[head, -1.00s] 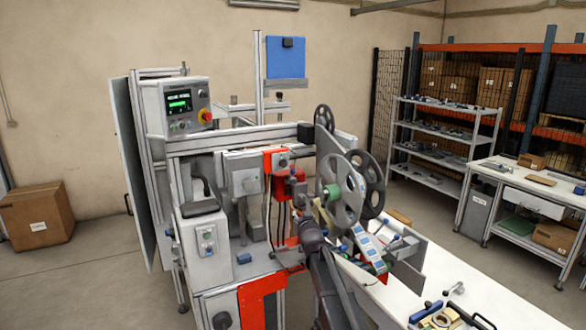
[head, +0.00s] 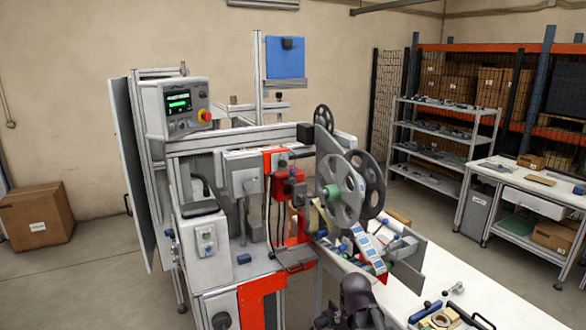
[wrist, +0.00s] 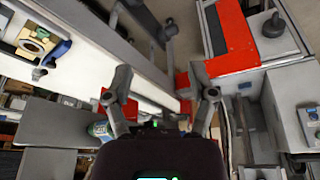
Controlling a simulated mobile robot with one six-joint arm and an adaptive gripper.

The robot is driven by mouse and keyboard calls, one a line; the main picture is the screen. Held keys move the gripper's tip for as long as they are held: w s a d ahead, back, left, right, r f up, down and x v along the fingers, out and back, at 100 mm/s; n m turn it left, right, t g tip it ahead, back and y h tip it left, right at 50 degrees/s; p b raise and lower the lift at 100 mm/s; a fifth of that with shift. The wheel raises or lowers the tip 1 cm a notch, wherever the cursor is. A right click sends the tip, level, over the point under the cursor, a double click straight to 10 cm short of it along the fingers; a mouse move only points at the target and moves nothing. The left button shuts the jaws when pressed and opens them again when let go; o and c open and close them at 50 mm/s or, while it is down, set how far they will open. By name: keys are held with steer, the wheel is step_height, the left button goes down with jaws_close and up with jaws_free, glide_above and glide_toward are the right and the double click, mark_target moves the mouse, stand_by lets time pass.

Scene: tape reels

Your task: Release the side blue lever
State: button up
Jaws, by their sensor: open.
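The machine (head: 245,190) stands in the middle of the head view, with grey reels (head: 342,190) on its right side. A small blue part (head: 244,258) sits low on its front, and another blue piece (head: 168,233) is at its left side. I cannot tell which, if either, is the side lever. My gripper (wrist: 166,82) is open in the wrist view, its two fingers apart with nothing between them. No blue lever shows between the fingers. In the head view my dark arm is at the bottom centre and the fingers cannot be made out.
A white table (head: 480,290) extends at the lower right. A blue-handled tool (head: 425,311) lies on it; a blue handle also shows in the wrist view (wrist: 57,52). A red-orange panel (wrist: 230,40) is close in the wrist view. A cardboard box (head: 37,215) sits on the floor left.

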steer(key=s+d+f+g, duration=0.1)
steer(key=s+g, duration=0.2)
steer(key=s, duration=0.8)
steer(key=shift+s+g, duration=0.4)
